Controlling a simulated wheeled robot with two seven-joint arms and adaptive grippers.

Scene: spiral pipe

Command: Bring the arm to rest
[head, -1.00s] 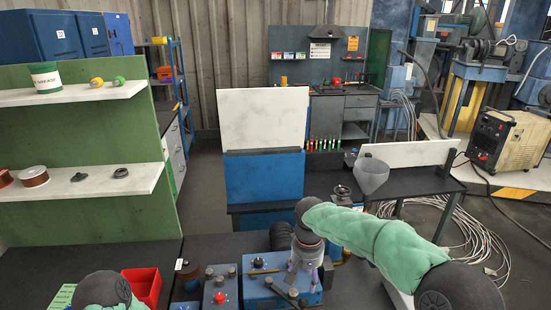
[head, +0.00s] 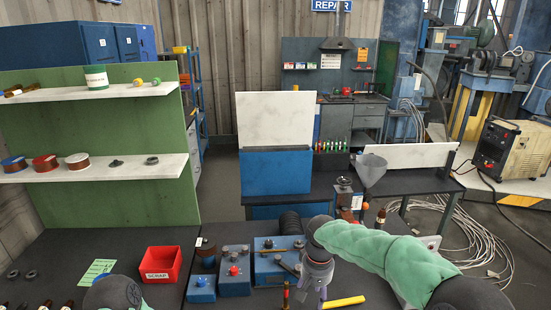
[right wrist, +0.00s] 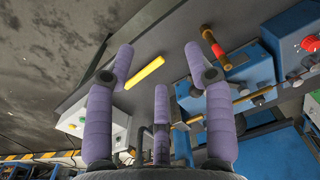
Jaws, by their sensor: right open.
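My right arm reaches in from the right in the head view, in a green padded sleeve. A yellow bar (head: 343,302) lies beside the fingers and also shows in the right wrist view (right wrist: 145,72). Of my left arm only a dark rounded part shows at the bottom left; its gripper is out of view.
A red scrap bin (head: 162,265) and smaller blue boxes (head: 234,270) stand on the dark bench. A brass rod with a red part (right wrist: 214,44) is near the fingers. A green shelf panel (head: 110,190) stands left. A grey funnel (head: 372,170) is behind the arm.

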